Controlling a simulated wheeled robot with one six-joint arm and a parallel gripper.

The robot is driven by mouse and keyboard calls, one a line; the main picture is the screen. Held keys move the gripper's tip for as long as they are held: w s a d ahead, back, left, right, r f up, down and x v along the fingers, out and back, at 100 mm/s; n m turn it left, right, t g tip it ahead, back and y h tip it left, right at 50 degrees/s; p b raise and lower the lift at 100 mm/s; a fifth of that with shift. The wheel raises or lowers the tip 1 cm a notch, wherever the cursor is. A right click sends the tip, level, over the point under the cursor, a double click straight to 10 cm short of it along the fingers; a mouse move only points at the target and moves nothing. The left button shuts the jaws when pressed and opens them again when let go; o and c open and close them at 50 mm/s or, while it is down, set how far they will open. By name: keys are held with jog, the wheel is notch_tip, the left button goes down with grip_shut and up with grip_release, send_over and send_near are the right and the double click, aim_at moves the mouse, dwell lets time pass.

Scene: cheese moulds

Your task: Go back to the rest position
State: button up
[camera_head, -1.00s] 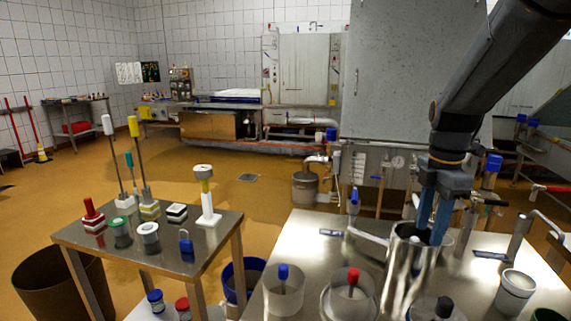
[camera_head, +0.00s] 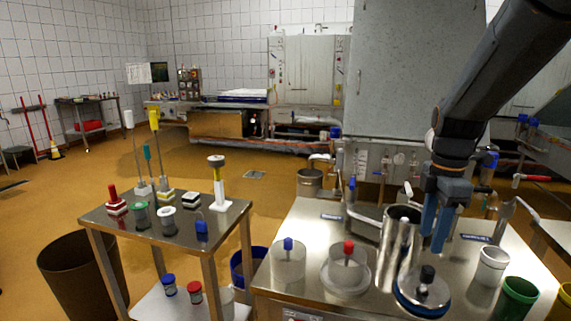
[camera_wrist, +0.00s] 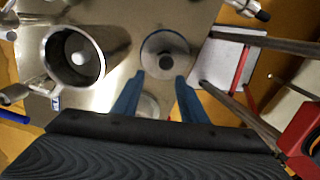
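My gripper (camera_head: 434,226) hangs over the steel table (camera_head: 322,212) on the right, its blue fingers pointing down. The two fingers are apart with nothing between them, as the wrist view also shows at the fingertips (camera_wrist: 156,92). A tall steel cylinder (camera_head: 400,240) stands just left of the gripper in the head view. In the wrist view the open steel cylinder (camera_wrist: 112,40) has a pale round thing inside it. A white cup (camera_head: 491,266) stands to the right of the gripper.
Moulds with a blue knob (camera_head: 287,262) and a red knob (camera_head: 346,268) stand on the table. A round lid with a black knob (camera_head: 424,288) lies in front. A green cup (camera_head: 516,298) is at the right. A smaller table (camera_head: 185,250) with several tools stands left.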

jog(key=s+a+f+m, duration=0.9)
jog(key=s+a+m, duration=0.4)
jog(key=m, duration=0.4)
jog(key=shift+s+f, duration=0.3)
jog(key=shift+s, duration=0.2)
